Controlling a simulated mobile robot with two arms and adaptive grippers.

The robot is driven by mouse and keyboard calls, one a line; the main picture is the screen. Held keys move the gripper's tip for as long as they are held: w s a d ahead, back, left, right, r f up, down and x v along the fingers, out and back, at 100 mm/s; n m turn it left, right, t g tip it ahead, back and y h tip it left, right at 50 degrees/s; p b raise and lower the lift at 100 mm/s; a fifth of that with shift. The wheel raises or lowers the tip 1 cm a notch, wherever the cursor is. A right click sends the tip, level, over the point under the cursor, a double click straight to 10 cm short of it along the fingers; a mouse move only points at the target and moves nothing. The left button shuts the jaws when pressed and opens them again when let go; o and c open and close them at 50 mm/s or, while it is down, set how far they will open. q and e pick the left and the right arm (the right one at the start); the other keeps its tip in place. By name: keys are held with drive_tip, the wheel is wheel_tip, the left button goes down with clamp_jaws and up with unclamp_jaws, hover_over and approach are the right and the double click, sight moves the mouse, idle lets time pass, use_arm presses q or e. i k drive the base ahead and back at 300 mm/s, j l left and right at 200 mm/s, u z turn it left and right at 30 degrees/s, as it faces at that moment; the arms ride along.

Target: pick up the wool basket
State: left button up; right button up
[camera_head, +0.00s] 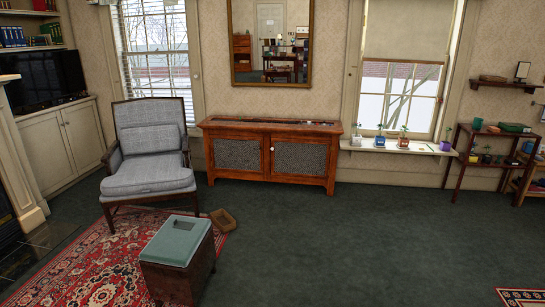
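A small, low brown object (223,220) lies on the floor at the edge of the red rug, right of the armchair's front leg. It looks like a shallow basket or tray, but it is too small to tell whether it is the wool basket or whether it holds wool. Nothing else in view is clearly a wool basket. Neither of my grippers shows in the head view.
A wooden box with a teal top (178,242) stands in front of the brown object, on the patterned rug (95,262). A grey armchair (150,178) is behind left, a wooden cabinet (270,180) against the wall. The green carpet (350,240) at centre right is clear.

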sight(224, 223)
drive_tip(key=i, duration=2.05)
drive_tip(key=i+l+u, duration=0.1)
drive_tip(key=i+u, duration=0.25)
drive_tip(key=i, duration=0.25)
drive_tip(key=i+l+u, duration=0.4)
drive_tip(key=i, duration=0.15)
drive_tip(key=i+l+u, duration=0.35)
drive_tip(key=i, duration=0.15)
drive_tip(key=i+l+u, duration=0.55)
drive_tip(key=l+u, duration=0.15)
drive_tip(key=i+l+u, duration=0.2)
drive_tip(key=l+u, duration=0.15)
drive_tip(key=l, duration=0.2)
